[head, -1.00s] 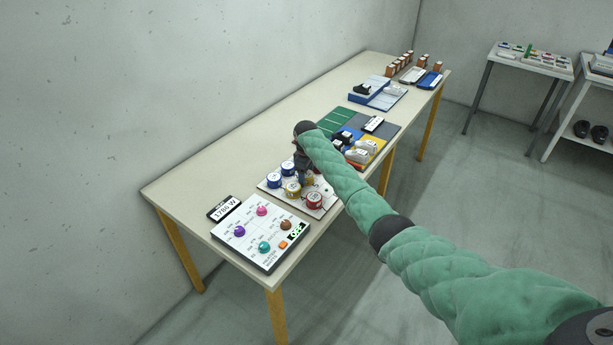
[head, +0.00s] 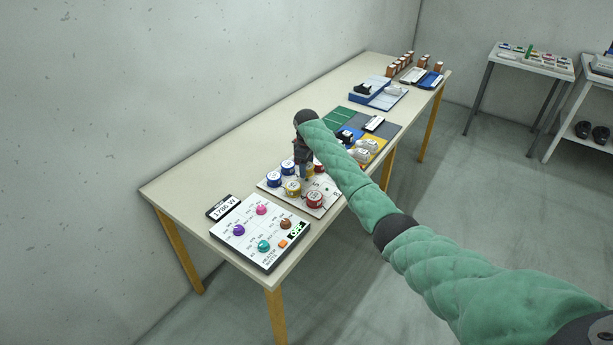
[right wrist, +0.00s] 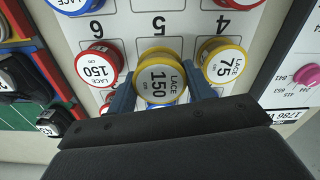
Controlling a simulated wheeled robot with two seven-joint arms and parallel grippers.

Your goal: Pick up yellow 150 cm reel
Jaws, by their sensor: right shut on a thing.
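The yellow 150 cm lace reel (right wrist: 158,84) is between the two fingers of my right gripper (right wrist: 160,94) in the right wrist view. The gripper is shut on its sides. The reel looks larger than its neighbours and seems held above the numbered white board (right wrist: 162,22). In the head view my right gripper (head: 303,172) is over that board, and I cannot clearly make out the held reel. A yellow 75 cm reel (right wrist: 223,63) and a red 150 cm reel (right wrist: 98,66) stand to either side. My left gripper is out of view.
Blue reels (head: 274,180) and a red reel (head: 314,200) stand on the board close by. A control panel with coloured knobs (head: 262,236) is at the table's near end. Coloured mats with white and black items (head: 362,150) lie beyond. The table's wall side is clear.

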